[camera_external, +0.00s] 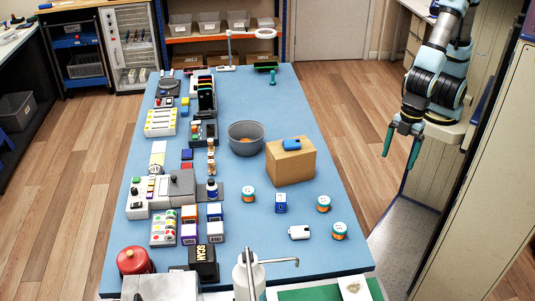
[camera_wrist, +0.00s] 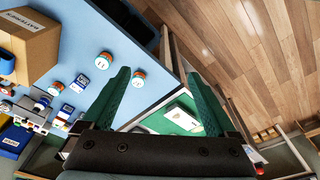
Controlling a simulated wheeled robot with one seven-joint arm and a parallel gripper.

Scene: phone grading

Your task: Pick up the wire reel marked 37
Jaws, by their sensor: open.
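Three wire reels with orange and teal sides and pale tops stand apart on the blue table (camera_external: 300,80): one left of the small blue item (camera_external: 248,194), one near the right edge (camera_external: 323,203), and one closer to the front right (camera_external: 339,230).
A cardboard box (camera_external: 291,163) with a blue item on top and a grey bowl (camera_external: 246,139) stand behind the reels. A white device (camera_external: 299,232) lies between reels. A tall cabinet (camera_external: 480,180) stands right of my arm.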

